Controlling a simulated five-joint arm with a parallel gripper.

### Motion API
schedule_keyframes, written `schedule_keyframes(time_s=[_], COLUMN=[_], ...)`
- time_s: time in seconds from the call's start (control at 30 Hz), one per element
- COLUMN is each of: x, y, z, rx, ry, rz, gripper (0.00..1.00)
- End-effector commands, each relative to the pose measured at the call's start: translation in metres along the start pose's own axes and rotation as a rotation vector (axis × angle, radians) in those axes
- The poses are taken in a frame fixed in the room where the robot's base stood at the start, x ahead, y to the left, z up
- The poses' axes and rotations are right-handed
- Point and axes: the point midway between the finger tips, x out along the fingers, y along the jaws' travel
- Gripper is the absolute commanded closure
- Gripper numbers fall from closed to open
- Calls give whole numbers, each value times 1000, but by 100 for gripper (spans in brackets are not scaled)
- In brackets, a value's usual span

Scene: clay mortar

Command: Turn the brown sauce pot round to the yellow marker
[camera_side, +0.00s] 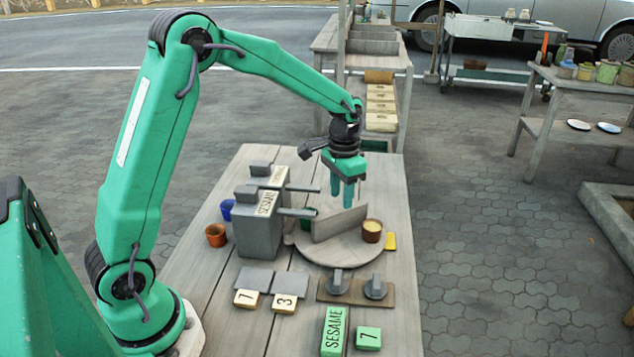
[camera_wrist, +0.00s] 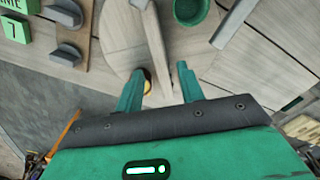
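The brown sauce pot (camera_side: 372,231), with pale yellow contents, stands upright on a round wooden turntable (camera_side: 330,256) at its right side. The yellow marker (camera_side: 390,241) lies on the table just right of the turntable, close beside the pot. An upright board (camera_side: 338,222) crosses the turntable. My gripper (camera_side: 343,204) is open and empty, pointing down above the turntable near the board. In the wrist view, its fingers (camera_wrist: 158,78) are apart and the board (camera_wrist: 155,50) reaches between them. A small dark and yellow patch beside the left finger is mostly hidden; I cannot tell what it is.
A green cup (camera_wrist: 190,10) is behind the board. Orange (camera_side: 216,235) and blue cups stand far left. Two knobs (camera_side: 338,283), number tiles and green blocks (camera_side: 333,330) lie in front.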

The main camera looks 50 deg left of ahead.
Motion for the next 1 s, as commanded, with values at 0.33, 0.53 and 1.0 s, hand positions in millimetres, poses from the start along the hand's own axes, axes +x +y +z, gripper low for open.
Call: schedule_keyframes(time_s=[0.33,0.53,1.0], x=[35,59,74], y=[0,0,0], z=[0,0,0], rx=[-1,-1,-2], ry=[-3,-2,0], rz=[1,0,0], gripper=[62,62,62])
